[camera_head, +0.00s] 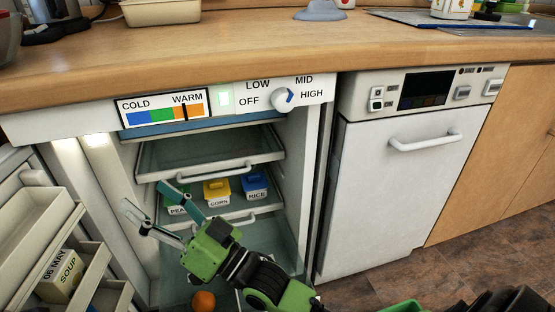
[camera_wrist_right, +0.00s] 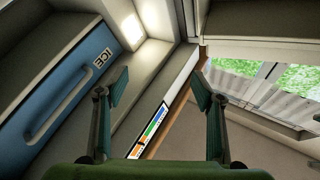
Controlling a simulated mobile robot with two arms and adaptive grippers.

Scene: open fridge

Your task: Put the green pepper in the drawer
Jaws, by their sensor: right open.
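My right gripper (camera_head: 147,194) is open and empty in front of the open fridge, its fingers pointing up and left. In the right wrist view its two fingers (camera_wrist_right: 160,88) are spread with nothing between them. I cannot make out a green pepper in either view. The fridge has an upper glass drawer (camera_head: 217,176) and a lower one (camera_head: 230,222), each with a white handle. An orange round item (camera_head: 203,301) lies low in the fridge, partly cut off by the frame. My left gripper is not in view.
Containers labelled corn (camera_head: 217,191) and rice (camera_head: 255,186) stand inside, beside a partly hidden green one. The open door at left holds a soup carton (camera_head: 60,276). A dishwasher (camera_head: 400,180) stands right. A blue ICE compartment (camera_wrist_right: 60,100) shows in the wrist view.

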